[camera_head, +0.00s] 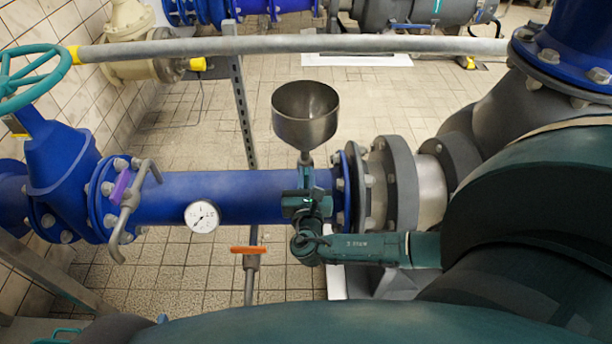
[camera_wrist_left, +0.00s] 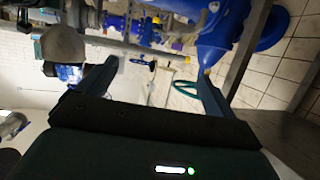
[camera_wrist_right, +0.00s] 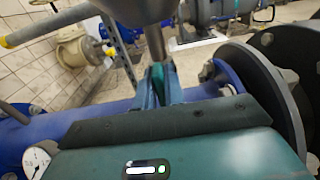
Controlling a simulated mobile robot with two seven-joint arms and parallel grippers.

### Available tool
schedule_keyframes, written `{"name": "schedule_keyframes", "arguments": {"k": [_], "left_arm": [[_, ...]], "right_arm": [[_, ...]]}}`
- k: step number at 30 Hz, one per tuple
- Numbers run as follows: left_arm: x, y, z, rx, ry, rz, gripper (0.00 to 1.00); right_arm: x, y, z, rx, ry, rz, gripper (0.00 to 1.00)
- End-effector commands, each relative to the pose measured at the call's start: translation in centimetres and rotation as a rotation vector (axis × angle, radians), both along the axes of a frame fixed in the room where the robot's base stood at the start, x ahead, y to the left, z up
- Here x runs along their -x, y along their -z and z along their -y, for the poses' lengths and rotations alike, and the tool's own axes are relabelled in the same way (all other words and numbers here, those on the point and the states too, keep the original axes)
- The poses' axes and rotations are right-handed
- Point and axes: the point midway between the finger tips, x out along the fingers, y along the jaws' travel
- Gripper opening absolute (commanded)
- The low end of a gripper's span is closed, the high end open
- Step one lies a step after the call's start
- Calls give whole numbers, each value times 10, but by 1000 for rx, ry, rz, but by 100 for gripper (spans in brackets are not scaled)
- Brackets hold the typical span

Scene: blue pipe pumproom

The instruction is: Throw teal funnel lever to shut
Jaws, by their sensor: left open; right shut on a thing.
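A metal funnel (camera_head: 305,118) stands on the blue pipe (camera_head: 245,190) in the head view. Its underside and stem (camera_wrist_right: 157,45) also show in the right wrist view. My right gripper (camera_head: 306,190) is just below the funnel, at the stem's foot. In the right wrist view its fingers are shut on the teal lever (camera_wrist_right: 158,80), which stands roughly upright between them. The fingers hide most of the lever in the head view. My left gripper (camera_wrist_left: 155,82) shows only in the left wrist view, with its fingers wide apart and nothing between them.
A pressure gauge (camera_head: 202,216), an orange-handled valve (camera_head: 248,250) and a purple-marked lever (camera_head: 122,190) are along the blue pipe. A teal handwheel (camera_head: 32,75) is at the left. A grey rail (camera_head: 290,45) crosses behind the funnel. Flanges (camera_head: 383,185) stand close to the right of it.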

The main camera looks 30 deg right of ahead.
Motion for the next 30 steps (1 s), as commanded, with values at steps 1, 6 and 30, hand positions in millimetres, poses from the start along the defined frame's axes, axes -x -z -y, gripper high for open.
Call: {"name": "schedule_keyframes", "arguments": {"k": [1, 6, 30], "left_arm": [[0, 0, 0, 0, 0, 0, 92], [0, 2, 0, -2, 2, -1, 92], [-9, 33, 11, -70, 55, 45, 92]], "right_arm": [[0, 0, 0, -6, 0, 4, 0], [1, 0, 2, -48, 2, 29, 0], [9, 10, 17, -634, 1, 391, 0]]}}
